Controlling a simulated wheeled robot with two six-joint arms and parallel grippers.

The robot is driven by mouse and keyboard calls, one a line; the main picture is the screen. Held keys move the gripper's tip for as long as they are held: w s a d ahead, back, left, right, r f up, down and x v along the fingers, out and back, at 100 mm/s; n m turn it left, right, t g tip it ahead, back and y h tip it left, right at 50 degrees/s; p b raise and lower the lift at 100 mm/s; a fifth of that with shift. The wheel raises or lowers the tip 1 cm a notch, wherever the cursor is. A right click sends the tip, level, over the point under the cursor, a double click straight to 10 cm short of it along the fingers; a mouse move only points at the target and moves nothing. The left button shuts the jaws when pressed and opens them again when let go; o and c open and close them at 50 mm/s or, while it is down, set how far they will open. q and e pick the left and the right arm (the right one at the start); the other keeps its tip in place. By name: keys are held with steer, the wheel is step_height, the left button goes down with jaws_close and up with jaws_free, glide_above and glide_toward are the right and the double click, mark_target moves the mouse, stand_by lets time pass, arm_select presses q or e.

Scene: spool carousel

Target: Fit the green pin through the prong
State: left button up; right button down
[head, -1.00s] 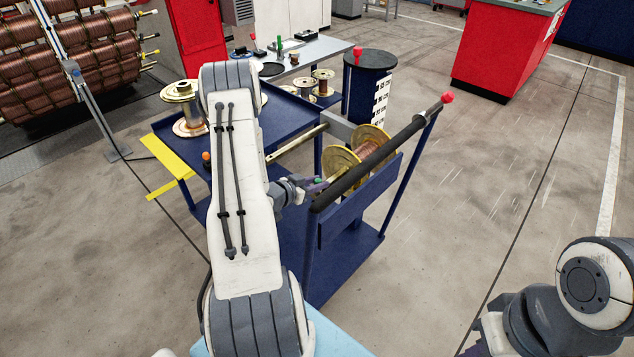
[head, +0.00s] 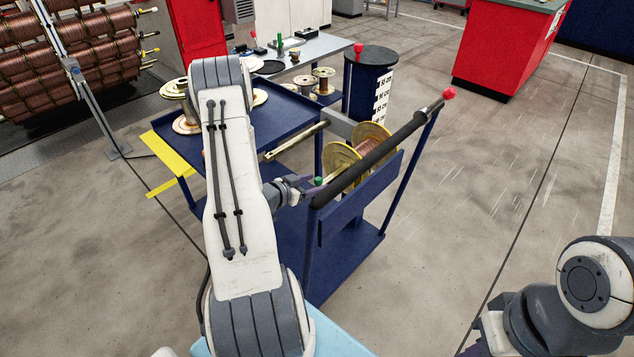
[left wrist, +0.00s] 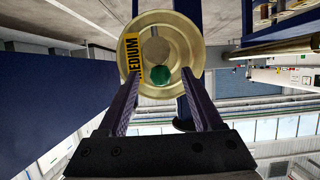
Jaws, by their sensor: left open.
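The green pin shows as a round green head (head: 319,181) near the left end of the black bar in the head view. In the left wrist view the green head (left wrist: 161,77) sits between my open fingertips, touching neither visibly. A pale round end (left wrist: 155,50), seemingly the prong's, shows beside it, before the yellow spool (left wrist: 190,38) labelled MEDIUM. In the head view the prong (head: 330,174) runs from the spool (head: 342,160) toward the pin. The pin's shank is hidden, so I cannot tell how deep it sits. My left gripper (head: 309,187) is open and empty.
The blue cart's black bar (head: 380,152) lies close beside my left gripper. Spools (head: 186,124) stand on the blue table (head: 225,125) behind my left arm. A dark drum (head: 372,75) stands beyond.

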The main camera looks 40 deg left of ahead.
arm_select(q)
steer(key=v, duration=0.8)
steer(key=shift+s, duration=0.25)
steer(key=shift+r, duration=0.1)
steer(key=shift+c, duration=0.4)
